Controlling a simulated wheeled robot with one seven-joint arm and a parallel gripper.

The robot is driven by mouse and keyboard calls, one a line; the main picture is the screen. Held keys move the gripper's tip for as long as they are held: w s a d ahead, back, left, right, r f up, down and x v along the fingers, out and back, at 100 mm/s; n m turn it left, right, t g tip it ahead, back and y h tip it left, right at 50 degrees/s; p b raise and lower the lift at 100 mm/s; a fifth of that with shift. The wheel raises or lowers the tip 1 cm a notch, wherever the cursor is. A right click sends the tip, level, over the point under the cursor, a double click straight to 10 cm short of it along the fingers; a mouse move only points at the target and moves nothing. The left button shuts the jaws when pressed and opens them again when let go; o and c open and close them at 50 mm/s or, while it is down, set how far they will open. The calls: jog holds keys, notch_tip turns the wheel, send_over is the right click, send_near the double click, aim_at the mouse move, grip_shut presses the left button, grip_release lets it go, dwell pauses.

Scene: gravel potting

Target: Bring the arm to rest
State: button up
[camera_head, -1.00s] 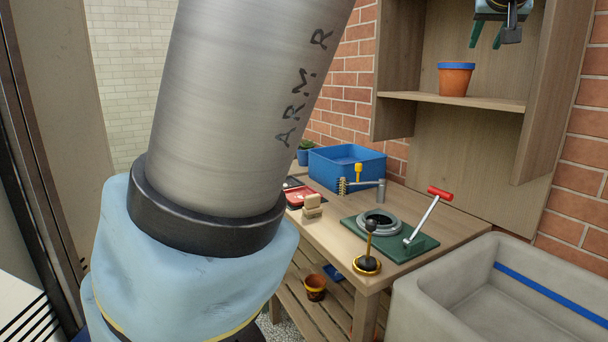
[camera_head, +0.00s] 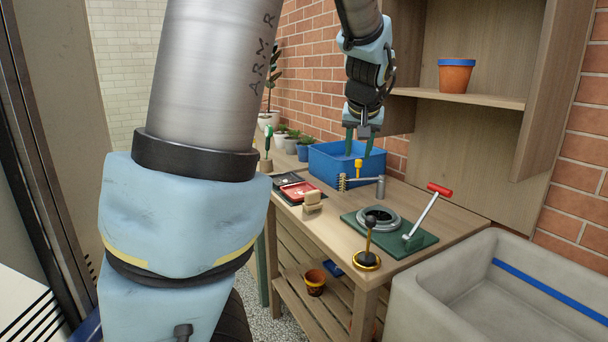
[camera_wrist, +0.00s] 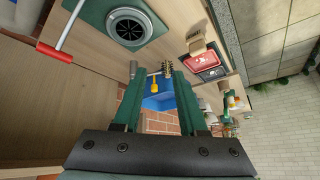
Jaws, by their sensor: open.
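My gripper (camera_head: 359,142) hangs in front of the blue bin (camera_head: 325,165) at the back of the bench in the head view. Its two green fingers are apart, with nothing held between them. In the wrist view my gripper (camera_wrist: 156,98) shows both fingers spread, and the blue bin (camera_wrist: 160,102) shows beyond and between them. The upper part of my arm fills the left of the head view and hides part of the room.
The wooden bench (camera_head: 330,228) carries a green plate (camera_head: 415,245) with a red-handled lever, a black-knobbed tool (camera_head: 367,262) and a red tray (camera_head: 298,190). A terracotta pot (camera_head: 455,77) stands on the shelf. A grey trough (camera_head: 420,310) is at right.

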jog(key=s+a+f+n+g, duration=0.1)
jog(key=s+a+f+g, duration=0.1)
jog(key=s+a+f, duration=0.5)
jog(key=s+a+f+g, duration=0.3)
jog(key=s+a+f, duration=0.4)
jog(key=s+a, duration=0.4)
jog(key=shift+s+a+f+n+p, duration=0.2)
jog(key=shift+a+n+p, duration=0.2)
jog(key=shift+a, duration=0.3)
